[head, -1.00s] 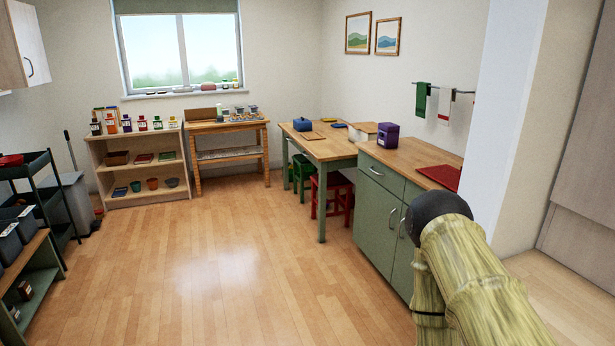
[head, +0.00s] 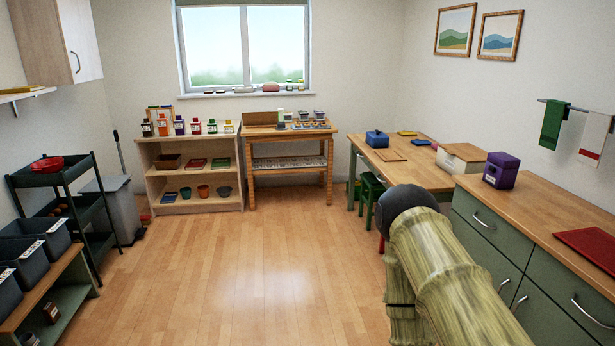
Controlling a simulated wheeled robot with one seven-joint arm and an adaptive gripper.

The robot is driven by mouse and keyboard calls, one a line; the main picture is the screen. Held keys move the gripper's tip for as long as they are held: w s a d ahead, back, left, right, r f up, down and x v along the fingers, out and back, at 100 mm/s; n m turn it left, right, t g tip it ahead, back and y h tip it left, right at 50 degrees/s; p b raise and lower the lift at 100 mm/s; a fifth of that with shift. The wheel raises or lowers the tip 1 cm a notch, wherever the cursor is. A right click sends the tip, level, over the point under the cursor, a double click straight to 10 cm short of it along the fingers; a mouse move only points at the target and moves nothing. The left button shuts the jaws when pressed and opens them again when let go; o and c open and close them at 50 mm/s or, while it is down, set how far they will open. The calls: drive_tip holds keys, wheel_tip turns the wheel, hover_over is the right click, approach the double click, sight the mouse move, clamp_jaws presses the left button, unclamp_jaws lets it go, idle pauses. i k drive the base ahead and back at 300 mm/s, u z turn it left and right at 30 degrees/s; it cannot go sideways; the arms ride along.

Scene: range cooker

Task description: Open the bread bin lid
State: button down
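A pale box with a wooden top (head: 460,157) stands where the table meets the green counter, in the right half of the head view. It looks like the bread bin, and its top looks closed. A purple box (head: 500,170) stands just right of it on the counter and may hide part of its side. My arm, with a bamboo-like surface and a dark rounded end, rises at the lower right, in front of the table and counter. My gripper is not in view.
The green counter (head: 487,243) runs along the right, with a red board (head: 590,247) on it. The wooden table (head: 408,171) carries a blue box (head: 376,139). Shelves and a dark trolley (head: 60,190) line the left. The middle floor (head: 235,275) is clear.

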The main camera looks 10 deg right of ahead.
sight(468, 152)
drive_tip(key=i, duration=1.6)
drive_tip(key=z, duration=0.7)
drive_tip(key=i, duration=1.9)
drive_tip(key=z, duration=0.5)
